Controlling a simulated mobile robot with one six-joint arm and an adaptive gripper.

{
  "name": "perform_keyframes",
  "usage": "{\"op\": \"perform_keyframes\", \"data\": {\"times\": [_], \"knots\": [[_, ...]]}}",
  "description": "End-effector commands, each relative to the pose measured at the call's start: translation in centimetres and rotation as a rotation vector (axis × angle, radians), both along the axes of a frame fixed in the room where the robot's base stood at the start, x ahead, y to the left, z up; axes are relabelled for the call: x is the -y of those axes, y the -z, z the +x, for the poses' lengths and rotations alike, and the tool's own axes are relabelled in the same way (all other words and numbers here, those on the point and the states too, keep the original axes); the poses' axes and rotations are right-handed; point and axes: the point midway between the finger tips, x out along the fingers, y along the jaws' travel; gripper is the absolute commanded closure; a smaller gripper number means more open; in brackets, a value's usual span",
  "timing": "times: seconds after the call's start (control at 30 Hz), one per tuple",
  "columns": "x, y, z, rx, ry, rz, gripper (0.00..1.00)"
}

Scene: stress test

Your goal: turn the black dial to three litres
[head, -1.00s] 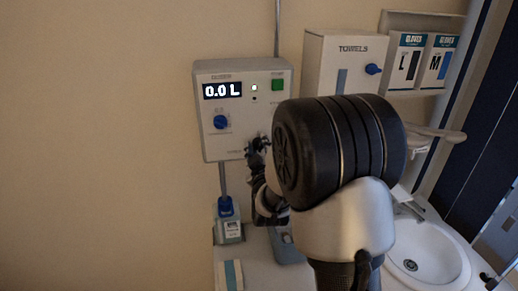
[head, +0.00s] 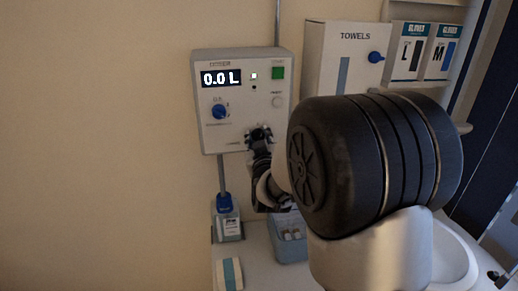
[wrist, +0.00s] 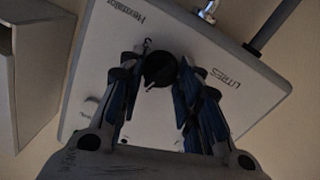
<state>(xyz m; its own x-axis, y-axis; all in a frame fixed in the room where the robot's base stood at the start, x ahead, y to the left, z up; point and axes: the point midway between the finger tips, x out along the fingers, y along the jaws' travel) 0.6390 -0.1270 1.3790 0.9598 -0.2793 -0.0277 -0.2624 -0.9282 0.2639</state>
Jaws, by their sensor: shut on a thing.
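The black dial (wrist: 159,69) sits on the front of a pale wall-mounted control box (head: 215,140), beside the word LITRES in the wrist view. My gripper (wrist: 158,72) has one finger on each side of the dial and is shut on it. In the head view my gripper (head: 258,133) is at the box's lower right and hides the dial. The display (head: 221,78) reads 0.0 L. The dial's exact pointer setting is too dark to read.
The box also has a blue knob (head: 219,112) and a green button (head: 278,72). Below are a blue-topped bottle (head: 228,222) and a grey tub (head: 291,248). A towel dispenser (head: 345,40) and a sink (head: 455,262) are at the right. The left wall is bare.

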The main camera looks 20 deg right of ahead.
Motion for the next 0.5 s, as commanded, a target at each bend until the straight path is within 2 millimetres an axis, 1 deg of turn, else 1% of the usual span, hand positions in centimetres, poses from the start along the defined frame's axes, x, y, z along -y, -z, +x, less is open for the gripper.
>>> {"op": "perform_keyframes", "data": {"times": [0.03,0.5], "knots": [[0.04,0.44,-0.03,0.013,0.001,0.042,0.92],[0.17,0.31,-0.05,0.101,-0.001,0.479,0.92]]}}
